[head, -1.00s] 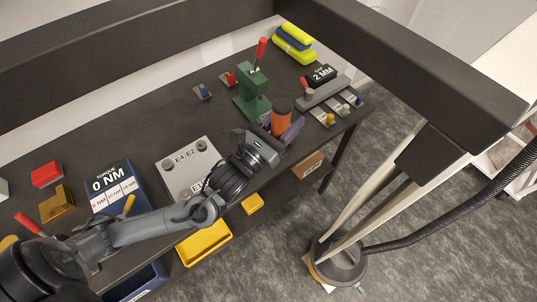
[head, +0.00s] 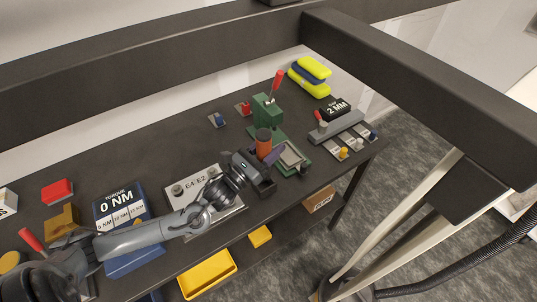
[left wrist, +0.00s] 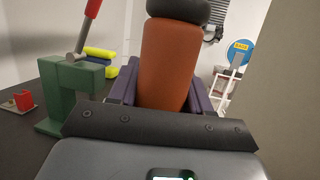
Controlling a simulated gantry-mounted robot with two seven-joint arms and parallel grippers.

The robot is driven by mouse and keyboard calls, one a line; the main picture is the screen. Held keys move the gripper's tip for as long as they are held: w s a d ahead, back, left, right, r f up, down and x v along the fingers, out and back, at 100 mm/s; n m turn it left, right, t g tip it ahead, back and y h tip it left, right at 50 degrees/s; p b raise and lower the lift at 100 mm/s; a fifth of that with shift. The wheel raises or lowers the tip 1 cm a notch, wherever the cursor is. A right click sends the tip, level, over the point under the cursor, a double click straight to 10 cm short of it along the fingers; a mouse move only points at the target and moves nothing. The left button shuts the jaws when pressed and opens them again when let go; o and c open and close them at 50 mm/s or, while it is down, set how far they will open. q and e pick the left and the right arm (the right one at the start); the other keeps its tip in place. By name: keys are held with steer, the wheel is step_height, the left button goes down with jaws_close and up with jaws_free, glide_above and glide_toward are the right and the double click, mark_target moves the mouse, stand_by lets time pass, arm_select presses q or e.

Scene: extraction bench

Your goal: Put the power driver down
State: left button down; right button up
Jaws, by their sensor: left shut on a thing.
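The power driver (head: 263,146) shows as an orange upright body with a dark top. My left gripper (head: 268,153) is shut on it, with purple fingers on either side. In the left wrist view the orange body (left wrist: 165,65) stands between the purple fingers, and its lower end is hidden behind the gripper's dark front edge. In the head view it is in front of the green press (head: 266,112), over the bench's front right part. I cannot tell whether its lower end touches anything. My right gripper is not in view.
A green-framed tray (head: 293,158) lies just right of the gripper. The E4/E2 plate (head: 190,187) and blue torque board (head: 122,205) are to the left. The 2 MM gap block (head: 336,108) is at the right. The dark bench (head: 150,165) is clear behind the plate.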

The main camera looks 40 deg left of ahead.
arm_select(q)
steer(key=shift+w+a+f, duration=0.1)
steer(key=shift+a, duration=0.2)
steer(key=shift+f, duration=1.95)
steer(key=shift+c, duration=2.4)
jaws_free()
steer(key=shift+f, duration=0.2)
steer(key=shift+r, duration=0.1)
steer(key=v, duration=1.2)
steer(key=shift+b, duration=0.35)
